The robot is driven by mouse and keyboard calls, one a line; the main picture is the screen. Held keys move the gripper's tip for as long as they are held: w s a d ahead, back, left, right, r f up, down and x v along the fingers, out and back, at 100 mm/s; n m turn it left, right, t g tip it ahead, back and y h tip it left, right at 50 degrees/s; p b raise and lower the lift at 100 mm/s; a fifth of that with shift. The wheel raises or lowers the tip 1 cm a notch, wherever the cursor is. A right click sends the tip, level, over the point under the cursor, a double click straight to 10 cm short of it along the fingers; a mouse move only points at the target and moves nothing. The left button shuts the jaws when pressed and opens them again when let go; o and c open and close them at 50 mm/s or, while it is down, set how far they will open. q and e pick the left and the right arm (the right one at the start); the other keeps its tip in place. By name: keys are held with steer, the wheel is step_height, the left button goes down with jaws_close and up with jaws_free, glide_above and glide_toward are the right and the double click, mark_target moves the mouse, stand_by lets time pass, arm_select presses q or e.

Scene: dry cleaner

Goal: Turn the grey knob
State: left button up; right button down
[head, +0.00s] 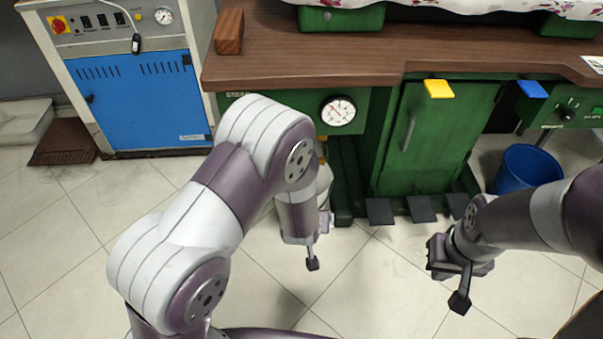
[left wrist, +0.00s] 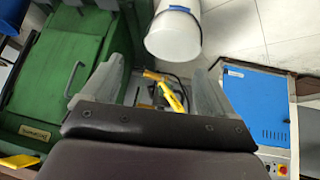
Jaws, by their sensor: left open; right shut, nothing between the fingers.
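A round knob (head: 566,114) sits on the green control panel at the right in the head view. It looks dark, and I cannot tell its grey or its setting. My left gripper (head: 313,262) hangs over the floor in front of the green press, well left of the knob. In the left wrist view its two fingers (left wrist: 160,85) are spread wide, with nothing held. The knob is not visible there. My right gripper (head: 460,290) points down over the floor, below and left of the knob and apart from it. It is shut and empty.
A brown worktop (head: 310,62) overhangs the green press, with black pedals (head: 421,208) below. A blue bucket (head: 527,168) stands under the panel. A blue-fronted machine (head: 135,100) is at left. A white cylinder (left wrist: 174,35) and a yellow-handled item (left wrist: 168,95) show beyond my left fingers.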

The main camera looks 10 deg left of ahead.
arm_select(q)
steer(key=w+f+n+t+y+b, duration=0.1)
steer(key=w+f+t, duration=0.2)
steer(key=w+f, duration=0.1)
steer(key=w+a+r+n+t+y, duration=0.2)
steer(key=r+t, duration=0.1)
steer(key=r, duration=0.3)
steer(key=w+a+r+n+t+y, duration=0.2)
steer(key=r+t+y, duration=0.1)
steer(key=r, duration=0.3)
steer(key=b+x, duration=0.3)
steer(key=x, duration=0.9)
steer(key=shift+w+a+r+t, duration=0.2)
steer(key=shift+w+r+t, duration=0.05)
steer(key=shift+r+t, duration=0.05)
arm_select(e)
step_height(320, 180, down, 8)
steer(key=shift+s+d+r, duration=0.2)
steer(key=shift+s+d, duration=0.2)
arm_select(q)
steer(key=c, duration=1.1)
steer(key=shift+o, duration=0.2)
steer(key=shift+m, duration=0.4)
arm_select(e)
steer(key=shift+r, duration=0.15)
